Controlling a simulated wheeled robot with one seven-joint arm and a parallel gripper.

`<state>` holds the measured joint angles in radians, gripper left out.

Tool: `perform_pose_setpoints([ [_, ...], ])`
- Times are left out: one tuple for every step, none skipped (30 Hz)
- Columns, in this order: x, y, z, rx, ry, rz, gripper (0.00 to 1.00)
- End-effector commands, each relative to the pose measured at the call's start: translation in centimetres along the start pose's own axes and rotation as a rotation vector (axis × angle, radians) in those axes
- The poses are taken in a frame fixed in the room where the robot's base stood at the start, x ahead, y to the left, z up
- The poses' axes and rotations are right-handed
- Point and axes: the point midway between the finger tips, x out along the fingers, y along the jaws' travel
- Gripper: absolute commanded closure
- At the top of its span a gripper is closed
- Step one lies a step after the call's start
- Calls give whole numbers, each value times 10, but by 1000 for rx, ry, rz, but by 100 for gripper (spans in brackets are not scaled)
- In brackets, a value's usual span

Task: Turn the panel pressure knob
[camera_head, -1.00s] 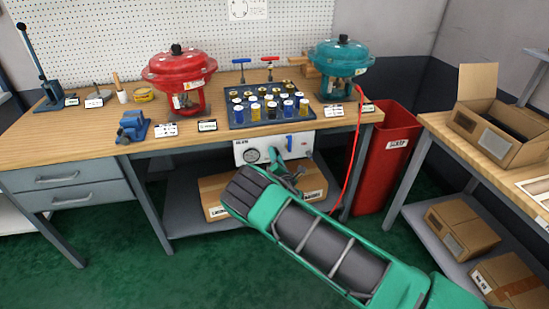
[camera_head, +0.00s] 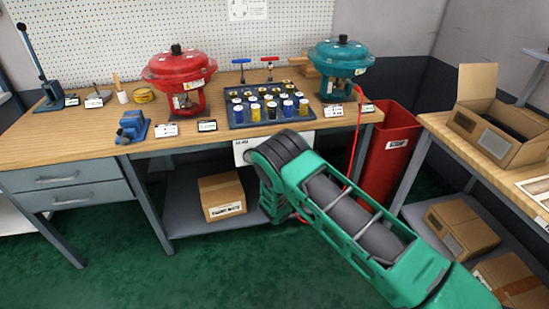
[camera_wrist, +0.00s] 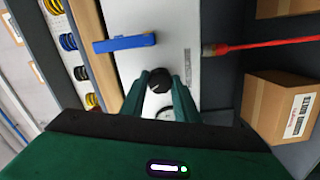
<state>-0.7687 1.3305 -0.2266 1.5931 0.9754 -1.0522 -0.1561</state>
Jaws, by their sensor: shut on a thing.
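The white pressure panel (camera_wrist: 180,45) under the bench edge fills the middle of the wrist view. A black knob (camera_wrist: 158,80) stands out from it. My gripper (camera_wrist: 160,92) has its two green fingers on either side of the knob, shut on it. A blue lever handle (camera_wrist: 125,43) sits on the panel beside the knob, clear of the fingers. Part of a dark round gauge (camera_wrist: 165,113) shows between the fingers. In the head view only the panel's left edge (camera_head: 240,152) shows; my arm hides the knob, the lever and my fingers.
A red hose (camera_wrist: 260,43) meets the panel's edge and hangs near my arm. A cardboard box (camera_head: 221,196) lies on the lower shelf. The red bin (camera_head: 388,160) stands right of the bench. Red (camera_head: 180,75) and teal (camera_head: 341,68) actuators stand on top.

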Motion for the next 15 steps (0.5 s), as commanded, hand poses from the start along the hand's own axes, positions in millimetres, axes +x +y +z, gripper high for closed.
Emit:
perform_pose_setpoints([
  [-1, -2, 4, 47, -7, -5, 94],
  [-1, -2, 4, 76, -8, -5, 94],
  [-1, -3, 4, 114, -7, -5, 94],
  [-1, -3, 4, 142, -7, -5, 94],
  [-1, -3, 4, 171, -8, -5, 94],
  [-1, -3, 5, 208, -9, -5, 94],
  [-1, -3, 4, 238, -8, -4, 94],
  [-1, -3, 4, 266, -8, -5, 94],
  [-1, -3, 4, 304, -8, -4, 94],
  [-1, -3, 4, 333, -9, -4, 94],
  [-1, -3, 4, 361, -9, -4, 94],
  [-1, -3, 4, 399, -9, -4, 94],
  [-1, -3, 5, 427, -9, -4, 94],
  [-1, -3, 5, 455, -9, -4, 94],
  [-1, -4, 4, 493, -10, -5, 94],
])
